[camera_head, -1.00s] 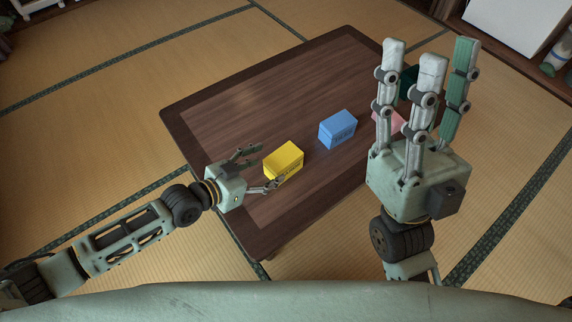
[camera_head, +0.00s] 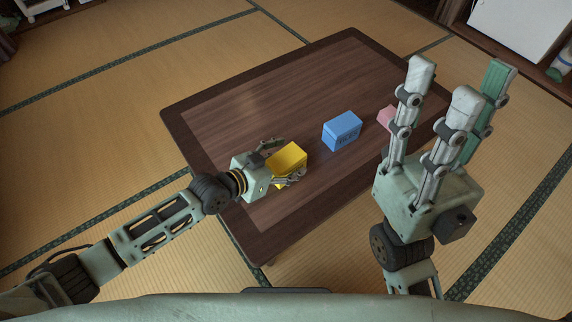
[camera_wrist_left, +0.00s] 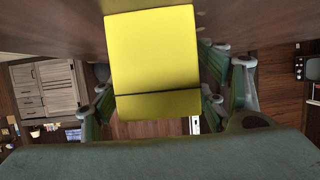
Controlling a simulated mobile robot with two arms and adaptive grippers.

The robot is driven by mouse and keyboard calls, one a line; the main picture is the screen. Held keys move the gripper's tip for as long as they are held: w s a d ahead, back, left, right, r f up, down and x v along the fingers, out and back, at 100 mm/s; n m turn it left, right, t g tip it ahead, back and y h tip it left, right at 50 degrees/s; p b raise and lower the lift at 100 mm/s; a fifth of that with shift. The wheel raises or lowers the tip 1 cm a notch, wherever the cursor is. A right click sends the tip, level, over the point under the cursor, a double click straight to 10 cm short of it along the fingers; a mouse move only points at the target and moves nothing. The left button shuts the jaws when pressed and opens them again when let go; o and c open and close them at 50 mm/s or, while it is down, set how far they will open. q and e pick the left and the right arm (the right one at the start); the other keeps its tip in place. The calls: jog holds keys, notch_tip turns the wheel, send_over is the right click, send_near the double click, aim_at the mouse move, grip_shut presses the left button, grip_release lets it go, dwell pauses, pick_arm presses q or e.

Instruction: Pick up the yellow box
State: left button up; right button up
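The yellow box (camera_head: 287,161) is at the near left part of the dark wooden table (camera_head: 225,100). My left gripper (camera_head: 282,163) has its fingers around the box, one side at the far edge and the other at the near edge. In the left wrist view the yellow box (camera_wrist_left: 153,55) fills the space between the fingers, which are bent in against its sides. The box looks slightly tilted; whether it is clear of the tabletop I cannot tell. My right gripper (camera_head: 453,85) is open and empty, fingers pointing up, at the right.
A blue box (camera_head: 342,131) stands on the table right of the yellow one. A pink box (camera_head: 386,117) is partly hidden behind my right fingers. The table's far left area is clear. Tatami floor (camera_head: 90,110) surrounds the table.

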pick_arm(q)
jog(key=c, duration=1.1)
jog(key=shift+c, duration=0.7)
jog(key=shift+r, duration=0.1)
